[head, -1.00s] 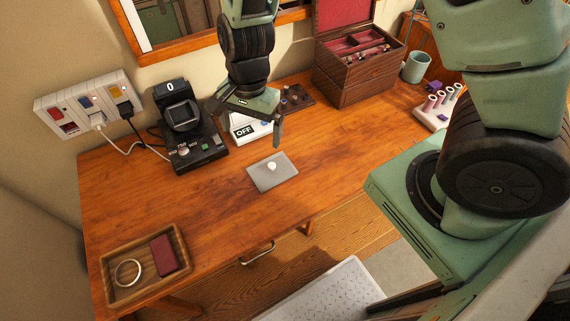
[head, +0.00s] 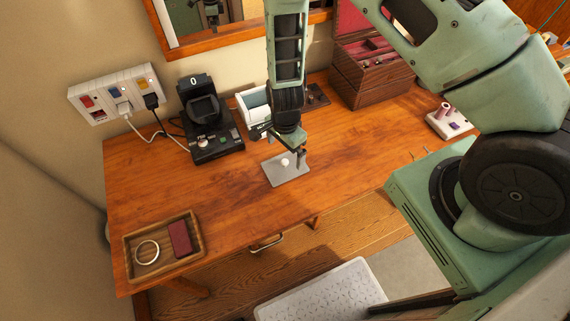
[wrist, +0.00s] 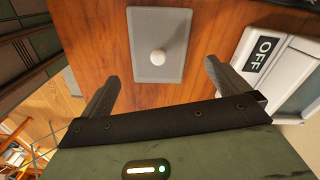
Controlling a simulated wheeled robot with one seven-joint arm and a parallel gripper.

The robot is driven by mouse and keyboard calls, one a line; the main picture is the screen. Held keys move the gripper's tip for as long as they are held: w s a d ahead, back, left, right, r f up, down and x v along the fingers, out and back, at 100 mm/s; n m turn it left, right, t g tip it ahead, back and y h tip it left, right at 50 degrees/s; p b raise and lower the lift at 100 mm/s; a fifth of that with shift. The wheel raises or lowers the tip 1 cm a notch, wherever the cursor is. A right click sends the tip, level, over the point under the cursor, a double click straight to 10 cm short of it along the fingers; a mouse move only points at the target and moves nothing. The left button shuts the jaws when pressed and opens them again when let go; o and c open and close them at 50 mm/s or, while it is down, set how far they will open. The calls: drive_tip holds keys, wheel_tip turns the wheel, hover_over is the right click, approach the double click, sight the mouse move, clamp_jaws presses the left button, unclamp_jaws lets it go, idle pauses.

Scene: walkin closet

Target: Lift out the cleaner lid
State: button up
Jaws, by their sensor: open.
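A flat grey plate with a round white knob, which looks like the cleaner lid (head: 292,176), lies on the desk in front of the white device. In the wrist view the lid (wrist: 146,30) is ahead of my fingers, with its knob between their lines. My gripper (head: 281,149) is open and empty, close above the lid's far side; the wrist view shows its two fingers (wrist: 160,72) apart. The white device, probably the cleaner (head: 253,100), stands behind, partly hidden by my arm. Its OFF label shows in the wrist view (wrist: 262,54).
A black device with a display (head: 208,115) stands left of the cleaner. A wooden jewellery box (head: 372,82) stands at the back right. A wooden tray (head: 190,265) with a ring and a red item lies at the front left. The desk (head: 225,190) between tray and lid is clear.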

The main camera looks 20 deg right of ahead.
sight(286, 161)
drive_tip(key=shift+s+f+p, duration=0.1)
drive_tip(key=shift+f+p, duration=1.25)
drive_tip(key=shift+f, duration=1.7)
drive_tip(key=shift+c, duration=0.3)
drive_tip(key=c, duration=0.6)
